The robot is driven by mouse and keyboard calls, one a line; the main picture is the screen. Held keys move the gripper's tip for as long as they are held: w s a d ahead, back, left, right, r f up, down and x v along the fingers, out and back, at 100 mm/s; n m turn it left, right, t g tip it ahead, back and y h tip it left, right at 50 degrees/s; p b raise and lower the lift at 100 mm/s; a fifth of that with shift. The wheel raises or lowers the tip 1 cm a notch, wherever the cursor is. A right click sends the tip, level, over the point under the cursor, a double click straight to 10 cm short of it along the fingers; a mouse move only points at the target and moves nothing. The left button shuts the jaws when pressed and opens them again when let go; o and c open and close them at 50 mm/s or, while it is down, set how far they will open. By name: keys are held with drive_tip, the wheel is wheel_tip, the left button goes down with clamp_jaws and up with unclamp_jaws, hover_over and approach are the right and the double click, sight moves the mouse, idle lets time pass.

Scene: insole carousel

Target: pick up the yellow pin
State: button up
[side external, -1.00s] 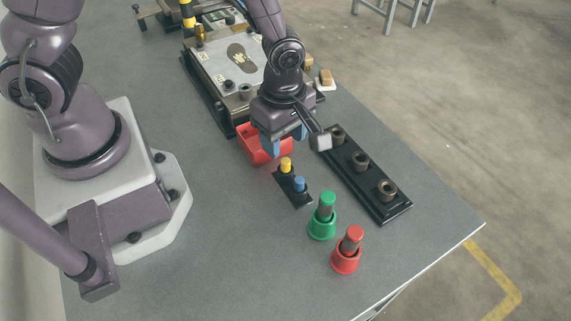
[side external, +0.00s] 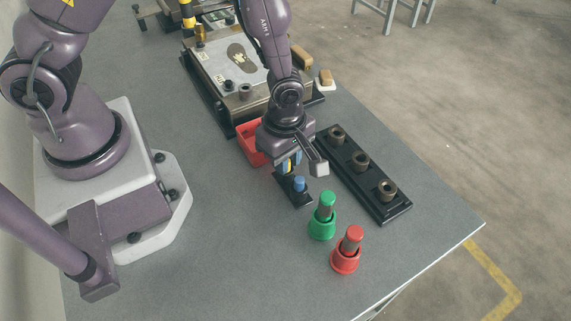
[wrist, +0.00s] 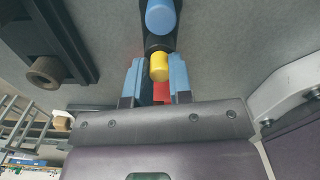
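The yellow pin (wrist: 159,67) stands in a small black holder (side external: 297,198), next to a blue pin (side external: 299,184). In the side view the yellow pin (side external: 288,167) is mostly hidden by my gripper (side external: 287,166). In the wrist view my gripper (wrist: 159,80) is open. Its two blue fingers stand on either side of the yellow pin, with gaps between pin and fingers. The blue pin also shows in the wrist view (wrist: 160,16), beyond the yellow one.
A red bin (side external: 251,146) is close behind my gripper. A black rack with several brown bushings (side external: 377,200) lies to the right. Green (side external: 322,222) and red (side external: 346,257) pins in cups stand in front. A plate fixture (side external: 222,68) is at the back.

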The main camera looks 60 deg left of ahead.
clamp_jaws()
drive_tip(key=shift+r, duration=0.15)
wheel_tip(320, 180, up, 10)
idle(0.4)
drive_tip(key=shift+a, duration=0.1)
drive_tip(key=a+r+n, duration=0.3)
drive_tip(key=a, duration=0.6)
drive_tip(key=w+a+r+n, duration=0.1)
drive_tip(key=a+r+n, duration=0.2)
drive_tip(key=a, duration=0.6)
drive_tip(key=shift+a, duration=0.4)
